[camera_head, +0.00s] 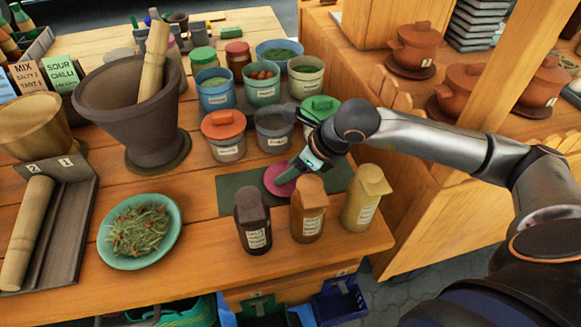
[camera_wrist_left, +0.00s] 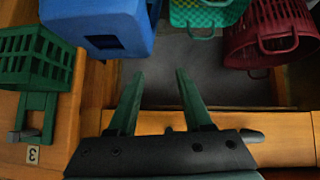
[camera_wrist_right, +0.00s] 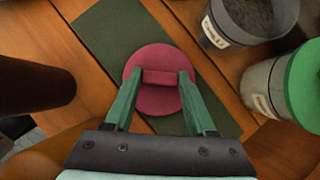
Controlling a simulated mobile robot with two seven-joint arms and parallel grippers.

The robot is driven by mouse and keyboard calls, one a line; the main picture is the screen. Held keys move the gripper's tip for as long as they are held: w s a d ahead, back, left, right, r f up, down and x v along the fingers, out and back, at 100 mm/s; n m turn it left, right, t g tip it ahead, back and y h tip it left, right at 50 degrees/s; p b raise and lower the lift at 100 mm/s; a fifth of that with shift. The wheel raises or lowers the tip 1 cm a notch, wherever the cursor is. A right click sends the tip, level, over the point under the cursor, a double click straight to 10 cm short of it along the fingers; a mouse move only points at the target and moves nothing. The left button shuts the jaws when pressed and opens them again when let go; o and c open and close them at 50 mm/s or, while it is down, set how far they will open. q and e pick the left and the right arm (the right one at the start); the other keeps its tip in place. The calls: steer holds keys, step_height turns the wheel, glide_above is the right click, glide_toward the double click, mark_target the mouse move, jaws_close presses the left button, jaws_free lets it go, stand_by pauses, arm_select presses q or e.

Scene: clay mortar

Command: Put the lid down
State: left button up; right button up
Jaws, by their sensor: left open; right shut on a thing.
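The lid (camera_head: 276,180) is a round pink-red disc with a bar handle. In the head view it is at the dark green mat (camera_head: 232,190), partly hidden by my right gripper (camera_head: 290,176). In the right wrist view the lid (camera_wrist_right: 160,98) lies between the green fingers of my right gripper (camera_wrist_right: 158,95), which are shut on its handle. It is over the mat (camera_wrist_right: 120,35); I cannot tell if it touches it. My left gripper (camera_wrist_left: 158,88) is open and empty, seen only in its wrist view.
An open grey jar (camera_head: 274,132) stands behind the mat, beside an orange-lidded jar (camera_head: 224,135) and a green-lidded jar (camera_head: 320,108). Dark, brown and yellow bottles (camera_head: 252,220) (camera_head: 308,208) (camera_head: 366,197) stand in front. Below my left gripper are a blue bin (camera_wrist_left: 100,25) and baskets.

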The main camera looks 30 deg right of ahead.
steer(key=o, duration=0.9)
steer(key=shift+f, duration=0.2)
steer(key=shift+c, duration=0.2)
steer(key=o, duration=0.5)
steer(key=shift+r, duration=0.1)
steer(key=shift+c, duration=0.2)
steer(key=shift+s+d+r, duration=0.1)
steer(key=shift+d+r, duration=0.05)
steer(key=shift+r, duration=0.35)
steer(key=v, duration=1.1)
steer(key=shift+p, duration=0.35)
